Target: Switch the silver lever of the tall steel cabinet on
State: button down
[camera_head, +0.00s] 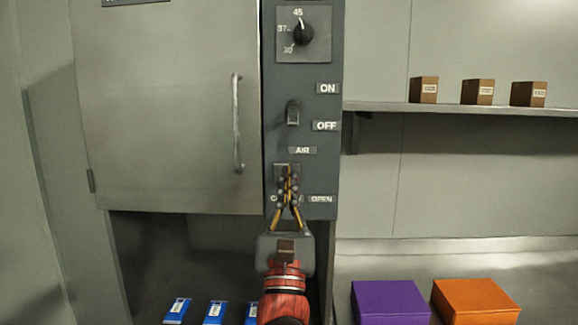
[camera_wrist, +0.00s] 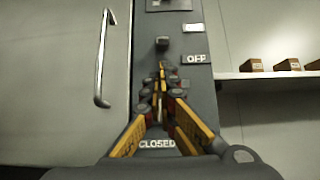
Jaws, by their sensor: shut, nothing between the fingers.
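The tall steel cabinet (camera_head: 165,115) fills the left of the head view, with a dark control strip on its right side. My gripper (camera_head: 289,170) is shut and empty, in front of the strip below the lever. It covers part of a lower control between the CLOSED and OPEN labels. Contact with the panel cannot be told.
A dial (camera_head: 303,32) is above the lever. A vertical door handle (camera_head: 237,122) stands left of the strip. A shelf (camera_head: 450,108) with brown boxes is at right. Blue packs (camera_head: 215,312), a purple box (camera_head: 390,302) and an orange box (camera_head: 476,301) lie below.

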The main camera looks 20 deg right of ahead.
aim_at(293, 116)
jog(key=b+x, duration=0.1)
jog(key=x, duration=0.8)
jog(key=shift+f, duration=0.1)
